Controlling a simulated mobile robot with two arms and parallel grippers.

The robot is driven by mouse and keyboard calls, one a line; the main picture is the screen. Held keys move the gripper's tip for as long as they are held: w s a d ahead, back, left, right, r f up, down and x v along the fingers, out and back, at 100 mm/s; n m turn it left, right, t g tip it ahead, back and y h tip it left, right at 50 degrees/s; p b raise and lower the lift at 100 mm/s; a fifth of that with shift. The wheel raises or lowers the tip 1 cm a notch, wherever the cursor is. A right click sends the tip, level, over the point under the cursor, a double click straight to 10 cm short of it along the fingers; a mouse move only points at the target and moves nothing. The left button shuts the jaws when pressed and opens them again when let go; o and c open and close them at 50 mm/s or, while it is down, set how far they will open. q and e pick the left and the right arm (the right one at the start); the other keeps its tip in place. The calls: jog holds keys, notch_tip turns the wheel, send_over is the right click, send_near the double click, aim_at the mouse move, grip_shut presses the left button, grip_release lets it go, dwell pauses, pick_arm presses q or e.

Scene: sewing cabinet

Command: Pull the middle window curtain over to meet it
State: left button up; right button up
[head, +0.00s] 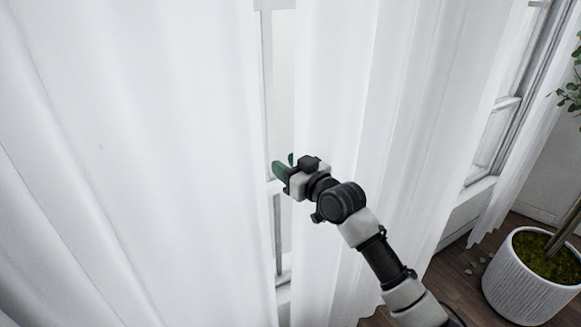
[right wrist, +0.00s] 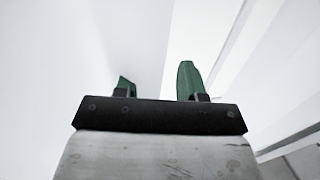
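A middle white curtain (head: 390,110) hangs in folds right of a narrow strip of bare window. A second white curtain (head: 130,150) fills the left of the head view. My right gripper (head: 284,165) is at the left edge of the middle curtain, in front of the gap between the two curtains. In the right wrist view the green fingers of my right gripper (right wrist: 156,80) stand apart, and a pale curtain edge (right wrist: 150,50) shows between or behind them. I cannot tell whether they touch the cloth. My left gripper is not in view.
The window frame (head: 268,90) shows in the gap. More window (head: 490,140) is bare on the right, with another white curtain (head: 535,125) beyond it. A ribbed white planter (head: 520,290) with a plant stands on the dark wooden floor (head: 455,275) at lower right.

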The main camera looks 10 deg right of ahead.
jog(key=b+v, duration=0.3)
jog(key=v, duration=0.7)
jog(key=shift+s+d, duration=0.2)
jog(key=shift+s, duration=0.15)
